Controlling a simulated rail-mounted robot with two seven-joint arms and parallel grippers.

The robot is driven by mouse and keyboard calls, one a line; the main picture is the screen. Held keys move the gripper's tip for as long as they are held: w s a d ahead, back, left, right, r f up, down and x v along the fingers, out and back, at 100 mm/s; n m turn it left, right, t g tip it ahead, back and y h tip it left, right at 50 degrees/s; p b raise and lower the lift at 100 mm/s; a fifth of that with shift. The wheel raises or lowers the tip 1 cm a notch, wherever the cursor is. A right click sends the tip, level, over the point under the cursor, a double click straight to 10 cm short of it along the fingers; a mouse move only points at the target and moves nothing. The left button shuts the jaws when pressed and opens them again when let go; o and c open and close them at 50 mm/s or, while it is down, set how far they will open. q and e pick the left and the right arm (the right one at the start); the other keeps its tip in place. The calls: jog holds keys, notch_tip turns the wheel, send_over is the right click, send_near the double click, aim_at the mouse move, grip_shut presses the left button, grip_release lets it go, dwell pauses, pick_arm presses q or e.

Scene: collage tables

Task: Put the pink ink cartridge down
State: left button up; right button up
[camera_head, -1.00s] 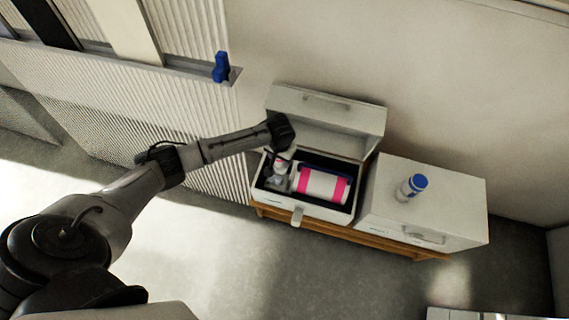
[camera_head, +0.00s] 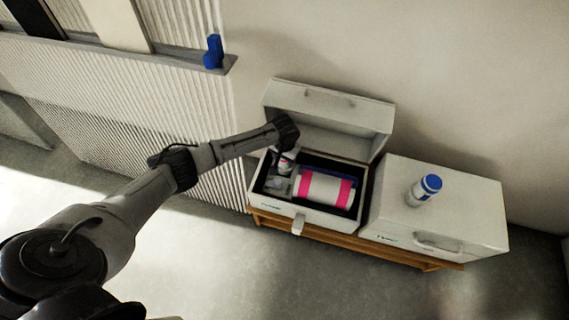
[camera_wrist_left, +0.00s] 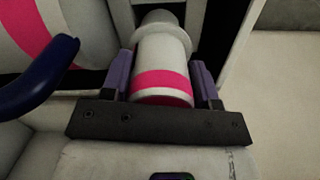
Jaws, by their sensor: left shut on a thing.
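My left gripper (camera_wrist_left: 162,82) is shut on the pink ink cartridge (camera_wrist_left: 162,58), a small white cylinder with a pink band. In the left wrist view, purple fingers press its two sides. In the head view, the gripper (camera_head: 285,153) and cartridge (camera_head: 286,163) are at the left end of an open white box (camera_head: 281,219). Whether the cartridge touches the box floor cannot be told. My right gripper is not in view.
A large white roll (camera_head: 326,188) with pink bands and a dark blue handle lies in the box. The raised lid (camera_head: 328,102) stands behind. To the right, a blue-capped white bottle (camera_head: 425,189) stands on a closed white box (camera_head: 462,200). Both boxes sit on a wooden bench (camera_head: 344,240).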

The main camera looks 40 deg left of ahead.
aim_at(284, 164)
pick_arm(q)
notch_tip(284, 164, down, 4)
jog(key=shift+s+r+b, duration=0.1)
jog(key=shift+b, duration=0.95)
jog(key=o, duration=1)
